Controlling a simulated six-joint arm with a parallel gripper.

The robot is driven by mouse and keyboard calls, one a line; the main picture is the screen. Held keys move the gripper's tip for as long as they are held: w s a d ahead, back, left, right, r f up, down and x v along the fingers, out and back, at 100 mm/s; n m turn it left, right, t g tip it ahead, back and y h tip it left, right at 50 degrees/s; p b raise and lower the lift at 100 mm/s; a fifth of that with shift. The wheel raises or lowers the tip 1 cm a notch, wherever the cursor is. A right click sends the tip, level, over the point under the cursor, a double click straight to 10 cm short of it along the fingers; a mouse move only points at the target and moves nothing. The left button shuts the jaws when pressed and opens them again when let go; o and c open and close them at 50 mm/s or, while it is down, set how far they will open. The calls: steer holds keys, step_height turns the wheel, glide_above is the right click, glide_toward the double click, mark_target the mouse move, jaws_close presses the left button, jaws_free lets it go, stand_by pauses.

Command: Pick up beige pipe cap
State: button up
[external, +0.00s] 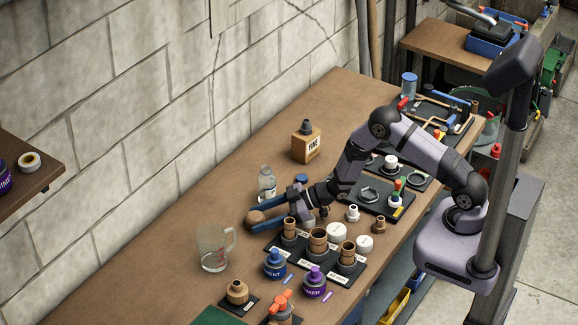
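My gripper (308,214) points down over the middle of the bench, just behind a row of tan pipe fittings. It is small and partly hidden by its own wrist, so I cannot tell whether it is open or shut. A pale rounded piece (309,223) shows right under it and may be the beige pipe cap, but it is too small to be sure. Tan fittings stand upright on black trays in front: one at left (289,229), one in the middle (318,240), one at right (347,253). A loose tan fitting (379,225) stands to the right.
White round pieces (336,233) and a white fitting (352,213) stand close to the right. A glass mug (213,250), blue (275,265) and purple (314,282) jars stand nearby.

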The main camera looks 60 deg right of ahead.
mark_target(261, 214)
steer(key=c, duration=0.7)
steer(key=shift+r, duration=0.25)
steer(key=shift+r+b, duration=1)
steer(key=shift+r, duration=3.8)
